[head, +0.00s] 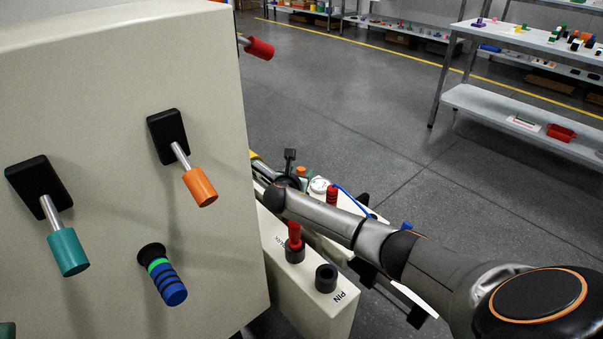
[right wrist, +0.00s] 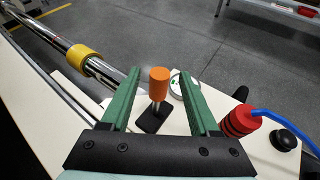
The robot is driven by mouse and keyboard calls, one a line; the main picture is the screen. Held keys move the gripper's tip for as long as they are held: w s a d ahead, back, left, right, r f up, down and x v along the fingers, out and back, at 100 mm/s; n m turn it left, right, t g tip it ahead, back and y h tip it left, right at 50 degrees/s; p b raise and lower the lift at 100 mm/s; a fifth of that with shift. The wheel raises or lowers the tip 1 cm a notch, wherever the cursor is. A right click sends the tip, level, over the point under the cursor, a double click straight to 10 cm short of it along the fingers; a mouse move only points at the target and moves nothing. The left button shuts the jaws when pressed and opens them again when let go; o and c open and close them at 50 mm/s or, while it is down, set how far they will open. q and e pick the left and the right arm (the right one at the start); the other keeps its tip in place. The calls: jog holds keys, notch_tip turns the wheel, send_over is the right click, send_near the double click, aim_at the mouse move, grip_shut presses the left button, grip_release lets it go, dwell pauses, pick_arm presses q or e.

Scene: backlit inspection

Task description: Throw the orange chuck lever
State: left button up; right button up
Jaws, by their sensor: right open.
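An orange-handled lever (right wrist: 159,80) stands upright on a black base plate on a cream surface in the right wrist view. My right gripper (right wrist: 160,72) is open, with its two green fingers on either side of the lever and visible gaps to it. Nothing is held. In the head view my right arm reaches in from the right to this spot, and the arm hides much of it; a small orange patch (head: 302,171) shows there. Another orange-handled lever (head: 200,186) sticks out from the large cream cabinet at the left. My left gripper is not in view.
The cabinet (head: 90,110) also bears a teal lever (head: 68,252), a blue ringed knob (head: 168,284) and a red lever (head: 259,48). Near my right gripper are a bar with a yellow collar (right wrist: 90,62), a red plug (right wrist: 240,121) with a blue cable and a black button (right wrist: 285,138).

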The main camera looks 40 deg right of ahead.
jog(key=b+x, duration=0.1)
jog(key=x, duration=0.1)
jog(key=b+x, duration=0.1)
jog(key=x, duration=0.1)
jog(key=shift+s+a+f, duration=0.1)
jog(key=shift+f, duration=0.1)
jog(key=shift+w+d+f+b, duration=0.1)
jog(key=shift+w+d+b, duration=0.3)
jog(key=shift+d, duration=0.05)
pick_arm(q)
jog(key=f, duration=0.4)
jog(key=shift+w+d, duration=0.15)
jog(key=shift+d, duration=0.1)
pick_arm(e)
jog(key=shift+c, duration=0.2)
grip_shut()
